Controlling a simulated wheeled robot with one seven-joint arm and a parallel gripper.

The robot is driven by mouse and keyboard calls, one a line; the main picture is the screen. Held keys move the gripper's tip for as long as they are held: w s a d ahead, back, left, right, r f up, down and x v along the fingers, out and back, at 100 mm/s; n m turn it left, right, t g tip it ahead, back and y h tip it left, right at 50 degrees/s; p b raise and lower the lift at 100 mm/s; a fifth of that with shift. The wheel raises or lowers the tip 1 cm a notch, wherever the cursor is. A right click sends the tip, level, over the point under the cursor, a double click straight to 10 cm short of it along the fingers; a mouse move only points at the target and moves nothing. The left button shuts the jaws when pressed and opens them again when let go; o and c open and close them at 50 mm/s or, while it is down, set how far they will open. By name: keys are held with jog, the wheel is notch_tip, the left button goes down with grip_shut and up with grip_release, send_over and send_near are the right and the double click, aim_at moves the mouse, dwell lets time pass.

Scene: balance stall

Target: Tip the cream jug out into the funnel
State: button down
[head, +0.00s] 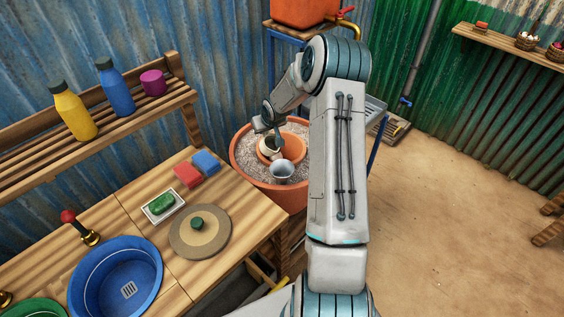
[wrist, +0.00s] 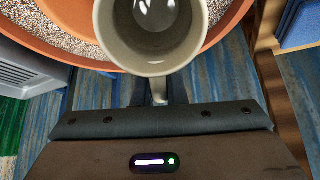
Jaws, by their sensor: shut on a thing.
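My gripper (head: 266,125) is over the large terracotta planter in the head view, shut on the cream jug (head: 269,145). In the wrist view the jug (wrist: 152,58) fills the top middle, its handle running down to my gripper. Its open mouth faces the camera, and a pale, shiny patch shows at the bottom inside. I cannot tell its exact tilt.
The planter (head: 242,167) holds gravel and an orange terracotta piece (head: 294,147) beside the jug. A wooden counter (head: 252,229) stands at left, with a blue basin (head: 84,289). A bench (head: 22,150) with bottles is behind it.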

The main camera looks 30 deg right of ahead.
jog(key=shift+w+r+g+p, duration=0.35)
jog(key=shift+w+p, duration=0.2)
jog(key=shift+p, duration=0.25)
jog(key=w+f+g, duration=0.3)
jog(key=w+g, duration=0.1)
jog(key=g, duration=0.1)
jog(key=shift+w+f+g, duration=0.15)
jog(key=shift+f+g, duration=0.1)
jog(key=shift+f, duration=0.15)
dwell(0.9)
